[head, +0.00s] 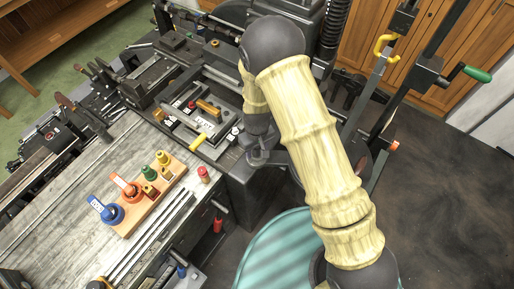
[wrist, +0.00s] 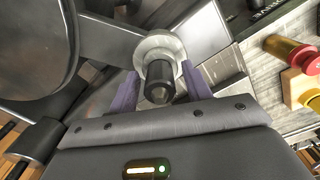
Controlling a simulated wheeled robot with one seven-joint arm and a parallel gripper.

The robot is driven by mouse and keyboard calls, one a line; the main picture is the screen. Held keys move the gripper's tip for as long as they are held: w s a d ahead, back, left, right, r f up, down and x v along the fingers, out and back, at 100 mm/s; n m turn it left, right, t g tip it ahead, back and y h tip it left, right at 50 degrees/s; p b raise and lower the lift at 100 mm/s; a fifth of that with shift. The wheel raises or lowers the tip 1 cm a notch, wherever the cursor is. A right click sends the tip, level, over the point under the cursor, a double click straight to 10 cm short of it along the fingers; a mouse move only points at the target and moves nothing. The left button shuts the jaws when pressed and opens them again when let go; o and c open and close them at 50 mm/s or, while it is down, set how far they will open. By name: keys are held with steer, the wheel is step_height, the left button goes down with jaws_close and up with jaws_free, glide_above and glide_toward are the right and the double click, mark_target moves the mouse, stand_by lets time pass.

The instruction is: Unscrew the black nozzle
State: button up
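The black nozzle (wrist: 159,84) shows in the wrist view as a dark cylinder with a round end, seated in a pale metal collar (wrist: 160,44). My gripper (wrist: 159,92) has its two purple fingers on either side of the nozzle. A small gap shows between each finger and the nozzle, so the gripper appears open around it. In the head view the nozzle cannot be made out. My arm reaches down toward the caster machine (head: 225,75), and the gripper is mostly hidden there.
A wooden block (head: 152,195) with several coloured knobs and tags stands on the grey worktop (head: 60,235) at left. A small red-topped piece (head: 204,174) stands beside it. Metal machine parts crowd the gripper. A lever with a green handle (head: 477,74) rises at right.

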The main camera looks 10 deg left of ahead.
steer(key=shift+r, duration=0.1)
step_height(320, 180, up, 17)
steer(key=b, duration=0.4)
steer(key=shift+r, duration=0.15)
stand_by(0.5)
